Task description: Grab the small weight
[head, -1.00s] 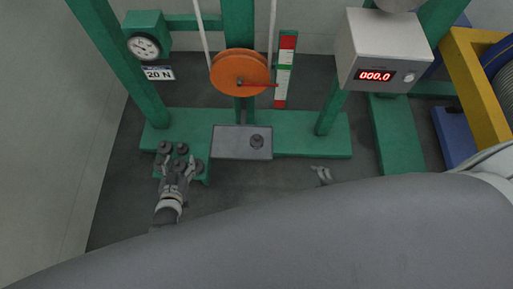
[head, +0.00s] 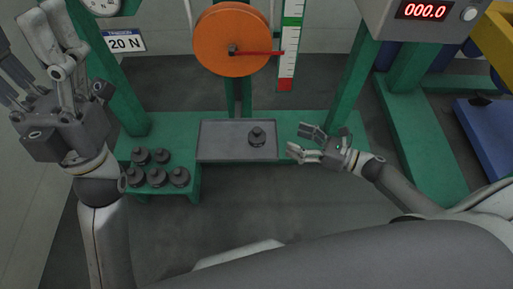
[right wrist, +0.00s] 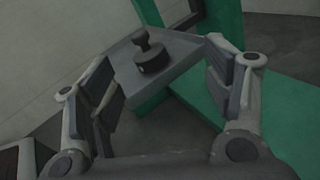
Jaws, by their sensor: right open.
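A small dark weight (head: 257,137) with a knob on top stands upright on the right part of a grey tray (head: 220,141). It also shows in the right wrist view (right wrist: 150,54), beyond and between the fingers. My right gripper (head: 297,141) is open and empty just right of the tray, its fingers pointing left toward the weight and apart from it. Several similar dark weights (head: 156,177) stand on a green shelf at the left. My left gripper (head: 18,42) is raised at the upper left, close to the camera, with its fingers spread and nothing between them.
An orange wheel (head: 232,40) with a red pointer hangs above the tray, beside a red, white and green scale (head: 290,45). Green posts (head: 352,90) flank the tray. A display box (head: 425,15) reads 000.0 at the upper right. Floor in front of the tray is clear.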

